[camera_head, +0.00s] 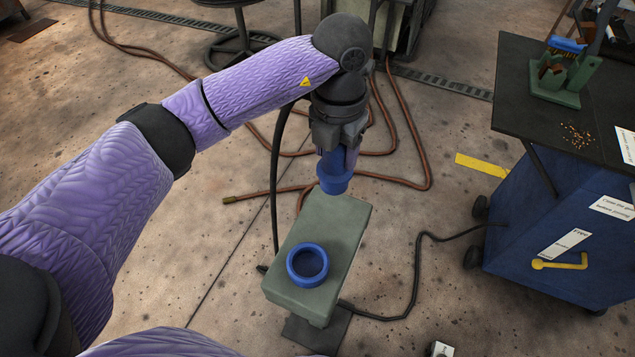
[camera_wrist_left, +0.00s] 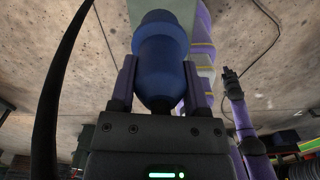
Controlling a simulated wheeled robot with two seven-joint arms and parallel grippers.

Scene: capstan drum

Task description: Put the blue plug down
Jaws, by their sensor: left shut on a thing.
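The blue plug (camera_head: 335,183) is held in my left gripper (camera_head: 338,160), whose fingers are shut on it. It hangs over the far end of a grey-green pedestal (camera_head: 340,222); whether it touches the top is hard to tell. A blue ring (camera_head: 307,264) sits on the near end of the pedestal top, apart from the plug. In the left wrist view the plug (camera_wrist_left: 160,50) stands out between both fingers, its wide end away from the palm. A dark, small shape at the end of a purple arm there looks like my right gripper (camera_wrist_left: 231,78); its jaws are unclear.
A blue cart (camera_head: 560,230) with a dark top stands at the right, carrying a green holder (camera_head: 563,78). A reddish hose (camera_head: 405,140) and black cables lie on the floor. Open floor lies left of the pedestal.

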